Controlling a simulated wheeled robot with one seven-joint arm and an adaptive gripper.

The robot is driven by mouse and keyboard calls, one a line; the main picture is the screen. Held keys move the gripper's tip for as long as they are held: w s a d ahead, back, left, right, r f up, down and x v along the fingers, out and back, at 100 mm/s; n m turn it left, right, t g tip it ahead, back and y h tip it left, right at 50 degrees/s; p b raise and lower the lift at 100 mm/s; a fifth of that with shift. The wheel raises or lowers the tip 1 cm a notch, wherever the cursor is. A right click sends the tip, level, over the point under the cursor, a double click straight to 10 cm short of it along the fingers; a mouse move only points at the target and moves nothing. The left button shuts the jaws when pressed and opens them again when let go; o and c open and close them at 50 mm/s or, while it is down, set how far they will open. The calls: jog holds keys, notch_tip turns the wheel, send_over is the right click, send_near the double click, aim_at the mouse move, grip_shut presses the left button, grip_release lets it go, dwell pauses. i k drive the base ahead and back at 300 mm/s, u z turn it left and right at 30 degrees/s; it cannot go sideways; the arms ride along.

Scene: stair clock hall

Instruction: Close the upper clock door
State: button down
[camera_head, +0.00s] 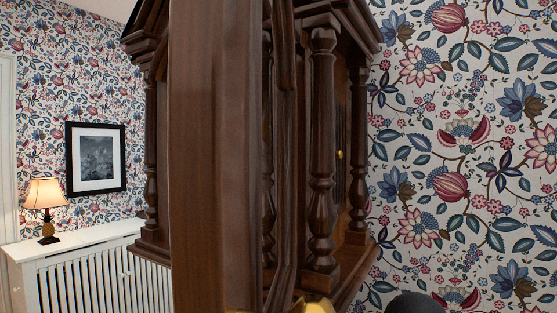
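The upper clock door (208,160) is a tall dark wood panel close to the camera, seen nearly edge-on. It appears to stand open, swung out towards me from the clock's hood. The clock's hood (321,140) is dark carved wood with turned columns, behind and to the right of the panel. A small brass-coloured fitting (340,155) shows on the hood behind the columns. The panel hides much of the hood, and the clock face is not visible. My gripper is not recognisable in this view.
Gold-coloured shapes (314,305) and a dark rounded shape (412,304) poke in at the bottom edge; I cannot tell what they are. A white radiator cover (85,250) with a lamp (46,205) stands left, below a framed picture (96,158). Flowered wallpaper (465,150) fills the right.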

aim_at(232, 99)
jog(key=z, duration=0.55)
jog(key=k, duration=1.2)
jog(key=u, duration=0.15)
